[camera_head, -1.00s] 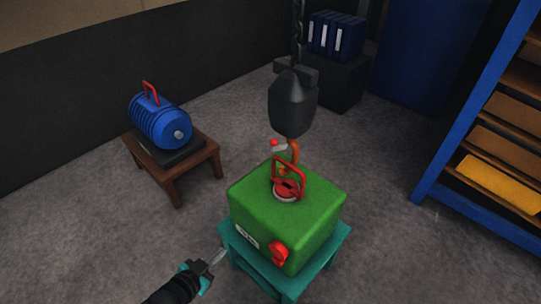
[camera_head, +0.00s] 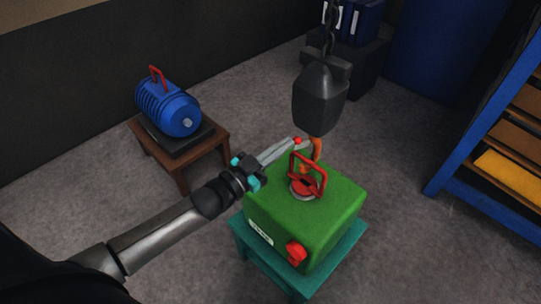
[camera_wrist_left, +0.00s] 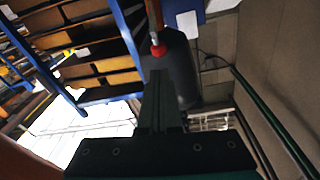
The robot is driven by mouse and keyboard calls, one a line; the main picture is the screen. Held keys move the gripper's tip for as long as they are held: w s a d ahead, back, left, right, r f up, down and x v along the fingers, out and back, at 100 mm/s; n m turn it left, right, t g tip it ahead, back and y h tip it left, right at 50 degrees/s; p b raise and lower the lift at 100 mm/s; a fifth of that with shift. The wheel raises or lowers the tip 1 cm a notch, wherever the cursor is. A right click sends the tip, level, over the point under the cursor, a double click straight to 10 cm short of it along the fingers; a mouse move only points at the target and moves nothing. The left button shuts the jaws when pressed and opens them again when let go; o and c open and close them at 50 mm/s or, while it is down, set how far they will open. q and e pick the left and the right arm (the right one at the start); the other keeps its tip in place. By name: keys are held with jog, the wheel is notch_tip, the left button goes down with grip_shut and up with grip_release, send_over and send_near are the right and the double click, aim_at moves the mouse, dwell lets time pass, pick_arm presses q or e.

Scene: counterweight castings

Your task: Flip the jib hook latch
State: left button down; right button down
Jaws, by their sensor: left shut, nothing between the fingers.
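The orange jib hook (camera_head: 316,150) hangs from a dark hook block (camera_head: 320,98) just behind the red lifting handle of a green casting (camera_head: 320,208). The latch's red tip (camera_head: 297,140) sticks out left of the hook; the rest of the latch is hard to make out. My left gripper (camera_head: 289,147) is shut and empty, its fingertips right by the red tip. In the left wrist view the red tip (camera_wrist_left: 157,50) shows just beyond the closed fingers (camera_wrist_left: 160,85), in front of the hook block (camera_wrist_left: 183,75). I cannot tell whether they touch. My right gripper is out of view.
The green casting stands on a teal stand (camera_head: 285,277) below the hook. A blue motor-like casting (camera_head: 168,108) sits on a brown table (camera_head: 215,147) at left. A blue shelf rack (camera_head: 470,125) stands at right.

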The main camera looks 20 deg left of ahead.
pick_arm(q)
jog(key=shift+x, duration=1.85)
